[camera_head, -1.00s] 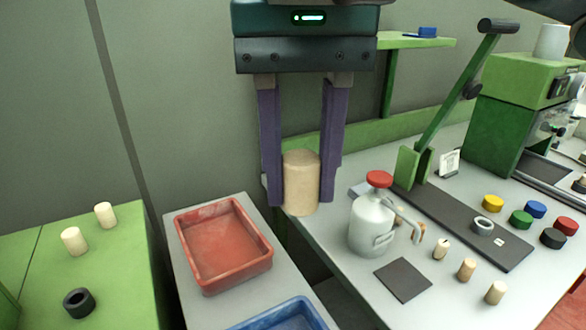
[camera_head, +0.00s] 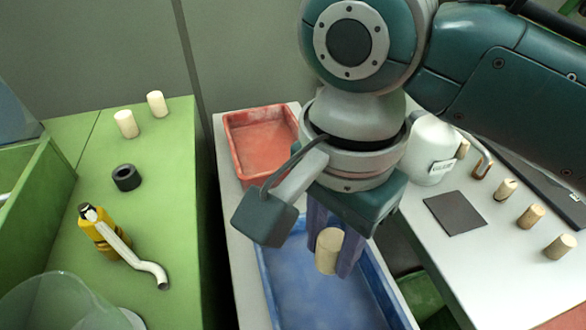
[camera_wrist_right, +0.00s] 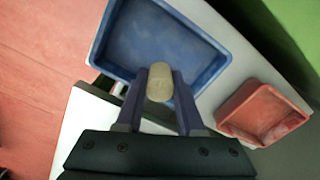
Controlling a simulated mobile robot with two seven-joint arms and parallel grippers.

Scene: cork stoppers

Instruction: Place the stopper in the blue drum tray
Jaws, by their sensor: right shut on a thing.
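My right gripper (camera_head: 336,250) is shut on a pale cork stopper (camera_head: 328,251) and holds it over the blue tray (camera_head: 270,294). In the right wrist view the stopper (camera_wrist_right: 160,84) sits between the two purple fingers, in front of the near part of the blue tray (camera_wrist_right: 106,38). The tray looks empty where it shows; my arm hides part of it in the head view. The height of the stopper above the tray floor is hard to tell. My left gripper is not in view.
A red tray (camera_head: 232,151) stands behind the blue one. On the green bench at left are two pale stoppers (camera_head: 126,124), a black ring (camera_head: 127,178) and a yellow bottle with a spout (camera_head: 104,236). Several stoppers (camera_head: 530,217) and a dark mat (camera_head: 455,213) lie on the right table.

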